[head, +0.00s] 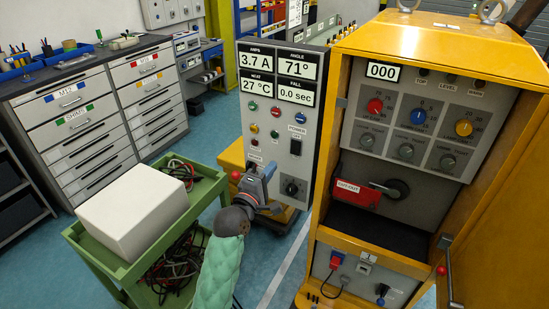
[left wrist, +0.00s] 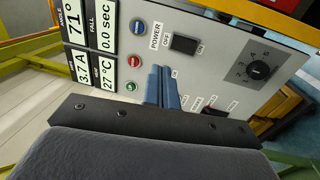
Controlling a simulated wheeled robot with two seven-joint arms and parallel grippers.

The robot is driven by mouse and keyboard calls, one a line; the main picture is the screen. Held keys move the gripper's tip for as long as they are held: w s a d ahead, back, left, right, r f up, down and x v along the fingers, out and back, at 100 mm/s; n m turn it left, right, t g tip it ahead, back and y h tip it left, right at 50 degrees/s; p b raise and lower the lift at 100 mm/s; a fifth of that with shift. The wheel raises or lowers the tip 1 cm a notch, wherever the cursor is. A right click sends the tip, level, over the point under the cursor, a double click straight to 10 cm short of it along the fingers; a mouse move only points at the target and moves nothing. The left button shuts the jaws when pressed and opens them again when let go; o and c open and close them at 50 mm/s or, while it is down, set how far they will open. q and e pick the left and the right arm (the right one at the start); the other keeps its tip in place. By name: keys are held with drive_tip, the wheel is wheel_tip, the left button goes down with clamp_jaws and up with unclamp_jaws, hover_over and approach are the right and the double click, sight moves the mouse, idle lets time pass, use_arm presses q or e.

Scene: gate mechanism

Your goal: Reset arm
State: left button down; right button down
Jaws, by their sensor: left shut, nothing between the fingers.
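My left gripper (head: 268,172) is in front of the lower part of the grey control panel (head: 275,75). Its blue fingers (left wrist: 166,88) are together with nothing between them; I cannot tell if they touch the panel. The displays read 3.7 A, 71°, 27 °C and 0.0 sec. Coloured buttons sit below them, with a black power switch (head: 296,147) and a black dial (head: 291,188). A small red ball (head: 236,176) shows left of the gripper. The yellow cabinet (head: 430,48) has a red cut-out handle (head: 357,193) lying across its front. My right gripper is not in view.
A green trolley (head: 122,272) with a white box (head: 134,207) and coiled cables stands left of my arm. Grey drawer cabinets (head: 70,115) stand behind it. A red-knobbed lever (head: 441,270) sticks out at the yellow cabinet's lower right. Blue floor shows between trolley and cabinet.

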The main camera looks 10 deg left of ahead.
use_arm(q)
drive_tip(key=w+f+m+g+y, duration=0.1)
drive_tip(key=w+f+m+g, duration=0.1)
drive_tip(key=f+m, duration=0.6)
drive_tip(key=w+f+m+g+y, duration=0.1)
drive_tip(key=w+f+m+g, duration=0.15)
drive_tip(key=f, duration=0.85)
drive_tip(key=s+a+f+m+g+y, duration=0.15)
drive_tip(key=s+f, duration=0.25)
drive_tip(key=f, duration=0.9)
drive_tip(key=s+a+f+m+g+y, duration=0.1)
drive_tip(key=s+f+m+g, duration=0.2)
drive_tip(key=f, duration=0.9)
drive_tip(key=s+a+f+m+g+y, duration=0.1)
drive_tip(key=s+a+f+g, duration=0.25)
drive_tip(key=s+f, duration=1.45)
drive_tip(key=s+a+f+g, duration=0.1)
drive_tip(key=s+f+g, duration=0.1)
drive_tip(key=s+f, duration=0.4)
drive_tip(key=s+a+f+g, duration=0.2)
drive_tip(key=s+f, duration=0.4)
drive_tip(key=s, duration=0.9)
drive_tip(key=shift+s+f+y, duration=0.25)
drive_tip(key=shift+s+y, duration=0.05)
drive_tip(key=shift+y, duration=0.15)
drive_tip(key=shift+a, duration=0.1)
